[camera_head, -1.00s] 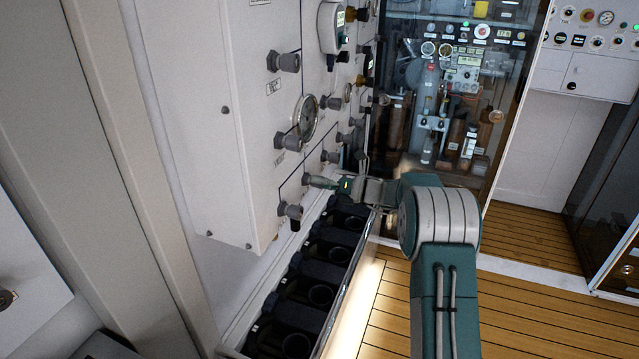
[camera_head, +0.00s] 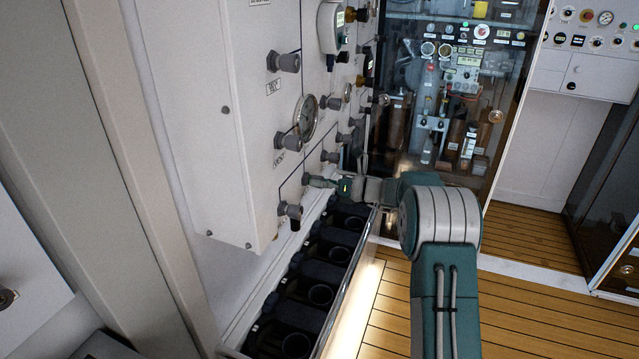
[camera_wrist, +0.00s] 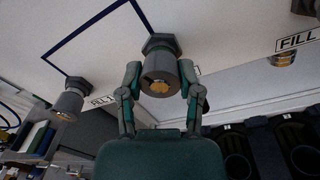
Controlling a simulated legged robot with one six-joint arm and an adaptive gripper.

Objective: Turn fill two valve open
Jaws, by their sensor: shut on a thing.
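A grey round valve knob with a yellowish centre (camera_wrist: 160,78) stands out from the white panel in the middle of the wrist view. My gripper (camera_wrist: 160,90) has one finger on each side of this knob and is shut on it. In the head view my gripper (camera_head: 318,182) is at the lower part of the panel, and its fingers largely hide the held knob. The label of the held valve cannot be read, so its number is not confirmed. A second grey knob (camera_wrist: 68,104) is to the left in the wrist view, beside a small, partly hidden label.
The white panel (camera_head: 215,150) carries several other knobs and a round gauge (camera_head: 306,117). A neighbouring knob (camera_head: 290,211) is close below my gripper. A rack of dark cylinder holders (camera_head: 320,270) runs beneath. A "FILL" label (camera_wrist: 298,40) shows at the wrist view's right. Wooden floor (camera_head: 530,325) is clear on the right.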

